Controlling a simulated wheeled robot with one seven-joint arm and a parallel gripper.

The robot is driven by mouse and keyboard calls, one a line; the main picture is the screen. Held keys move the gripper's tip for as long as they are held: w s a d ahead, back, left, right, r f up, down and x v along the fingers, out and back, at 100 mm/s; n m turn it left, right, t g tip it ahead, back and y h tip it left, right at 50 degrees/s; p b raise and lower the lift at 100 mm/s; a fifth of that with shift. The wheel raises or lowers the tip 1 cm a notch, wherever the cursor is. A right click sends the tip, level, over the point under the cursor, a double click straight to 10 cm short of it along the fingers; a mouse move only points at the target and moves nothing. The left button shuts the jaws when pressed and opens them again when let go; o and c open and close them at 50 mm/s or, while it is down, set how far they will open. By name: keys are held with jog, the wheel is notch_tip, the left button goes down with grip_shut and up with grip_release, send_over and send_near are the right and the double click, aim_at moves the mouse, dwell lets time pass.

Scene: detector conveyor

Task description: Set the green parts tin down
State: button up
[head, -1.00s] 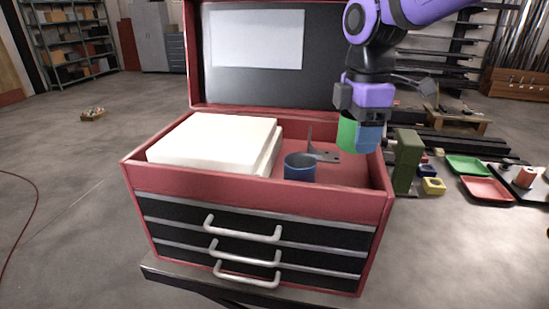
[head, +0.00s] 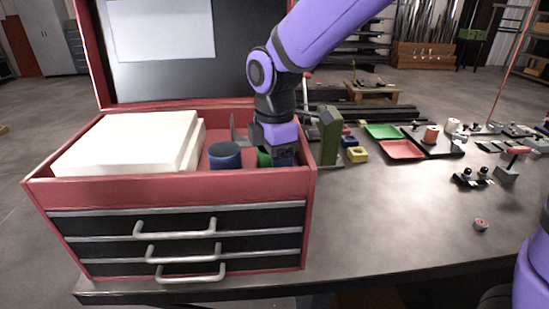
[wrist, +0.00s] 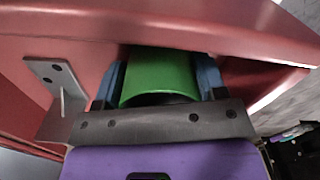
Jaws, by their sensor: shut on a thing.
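The green parts tin (head: 263,157) is in the top compartment of the red tool chest (head: 175,184), near its right end. My gripper (head: 277,158) is shut on the tin, reaching down from above. In the head view the chest's front wall and the gripper hide most of the tin. In the wrist view the green tin (wrist: 160,76) sits between the two blue fingers (wrist: 161,86), with the red chest floor and wall around it. I cannot tell whether the tin's base touches the floor.
A blue tin (head: 225,156) stands just left of the gripper. A white block stack (head: 130,145) fills the compartment's left side. A grey metal bracket (wrist: 58,90) is close beside the gripper. A green upright post (head: 330,136) stands outside the chest's right wall.

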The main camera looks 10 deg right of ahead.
jog(key=o, duration=0.9)
jog(key=shift+f, duration=0.1)
jog(key=shift+o, duration=0.2)
notch_tip(320, 180, up, 12)
jog(key=shift+r, duration=0.2)
jog(key=s+d+m+t, duration=0.2)
jog(key=s+d+m, duration=0.6)
jog(key=d+m, duration=0.2)
jog(key=s+d+m+t, duration=0.3)
jog(key=s+d+m, duration=0.6)
jog(key=d, duration=0.5)
jog(key=shift+s+d+m, duration=0.15)
jog(key=shift+s+m, duration=0.1)
jog(key=shift+m, duration=0.85)
